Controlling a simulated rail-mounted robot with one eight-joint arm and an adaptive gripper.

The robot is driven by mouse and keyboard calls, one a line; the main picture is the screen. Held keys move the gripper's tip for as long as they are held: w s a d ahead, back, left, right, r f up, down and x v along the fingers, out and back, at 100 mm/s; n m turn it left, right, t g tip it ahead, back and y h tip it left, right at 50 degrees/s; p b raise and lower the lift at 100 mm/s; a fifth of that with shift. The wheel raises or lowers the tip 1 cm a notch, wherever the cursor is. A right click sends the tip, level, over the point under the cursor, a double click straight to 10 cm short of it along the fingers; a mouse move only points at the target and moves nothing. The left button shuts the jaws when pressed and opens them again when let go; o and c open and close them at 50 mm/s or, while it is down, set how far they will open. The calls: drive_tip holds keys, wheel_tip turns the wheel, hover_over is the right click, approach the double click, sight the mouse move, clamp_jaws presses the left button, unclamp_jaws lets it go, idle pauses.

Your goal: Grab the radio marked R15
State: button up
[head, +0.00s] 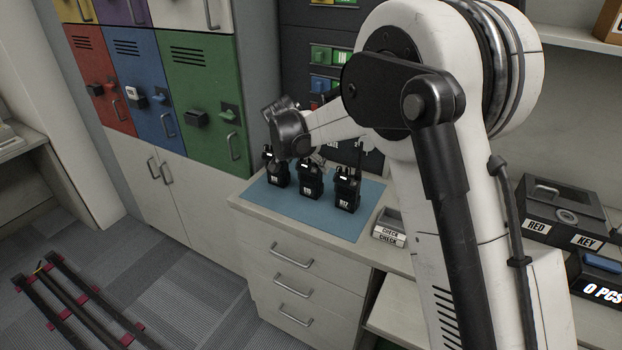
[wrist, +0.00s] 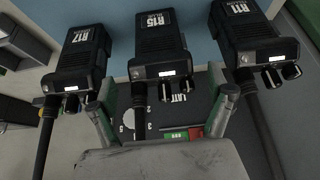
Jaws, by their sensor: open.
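Three black radios stand in a row on a blue mat (head: 340,217). The middle radio (head: 310,185) appears marked R15; its label is readable in the wrist view (wrist: 163,45), where it lies between and just beyond the fingers. The radio marked R17 (head: 346,193) is at right in the head view and left in the wrist view (wrist: 82,55). The third radio (head: 277,174), seemingly R11, is at right in the wrist view (wrist: 250,40). My gripper (wrist: 165,98) is open and empty, its fingers on either side of R15's antenna end. In the head view my wrist partly hides the radios.
The mat lies on a drawer cabinet (head: 295,262). A small tray marked CHECK (head: 390,232) sits right of it. A box marked RED KEY (head: 560,215) is farther right. Coloured lockers (head: 200,95) stand behind left. Neighbouring radios stand close on both sides of R15.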

sight(310, 170)
drive_tip(key=shift+p+x, duration=0.6)
drive_tip(key=shift+x, duration=1.85)
drive_tip(key=shift+a, duration=0.15)
drive_tip(key=c, duration=1.6)
